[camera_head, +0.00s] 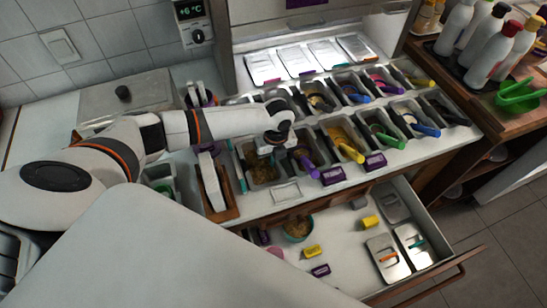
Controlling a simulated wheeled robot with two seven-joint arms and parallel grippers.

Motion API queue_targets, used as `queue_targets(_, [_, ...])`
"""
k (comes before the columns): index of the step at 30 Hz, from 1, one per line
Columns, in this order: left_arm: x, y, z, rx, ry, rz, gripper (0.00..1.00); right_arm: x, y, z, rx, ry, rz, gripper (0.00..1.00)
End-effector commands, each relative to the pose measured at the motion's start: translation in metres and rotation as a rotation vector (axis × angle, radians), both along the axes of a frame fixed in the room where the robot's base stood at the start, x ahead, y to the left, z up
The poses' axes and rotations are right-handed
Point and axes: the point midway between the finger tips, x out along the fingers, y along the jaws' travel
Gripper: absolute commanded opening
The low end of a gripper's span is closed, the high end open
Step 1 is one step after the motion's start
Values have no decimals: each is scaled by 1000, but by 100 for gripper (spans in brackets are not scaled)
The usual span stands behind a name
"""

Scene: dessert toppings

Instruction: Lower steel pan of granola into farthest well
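My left arm comes in from the left, and its gripper (266,147) points down at the back edge of a steel pan (263,174) with brownish, crumbly contents that look like granola. The pan is at the left end of the counter's front row, among the other pans. The fingertips are small and dark here, so I cannot tell whether they are closed on the rim. I also cannot tell whether the pan is fully seated in its well. My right gripper is not in view.
Two rows of filled pans with coloured scoops (346,149) run to the right. Steel lids (325,53) lie behind. An open drawer (345,238) below holds a bowl (298,227) and more lids. Bottles (490,50) stand at the upper right.

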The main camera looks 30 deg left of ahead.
Motion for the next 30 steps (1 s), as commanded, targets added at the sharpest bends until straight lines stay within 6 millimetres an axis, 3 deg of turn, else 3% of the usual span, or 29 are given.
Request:
queue_targets(4, [0,0,0,-1,-1,0,0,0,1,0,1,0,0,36])
queue_targets(9, [0,0,0,0,0,0,27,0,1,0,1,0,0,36])
queue_targets(15, [0,0,0,0,0,0,28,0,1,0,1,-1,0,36])
queue_targets(19, [0,0,0,1,1,0,46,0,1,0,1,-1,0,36])
queue_targets(30, [0,0,3,0,0,0,46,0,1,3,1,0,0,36])
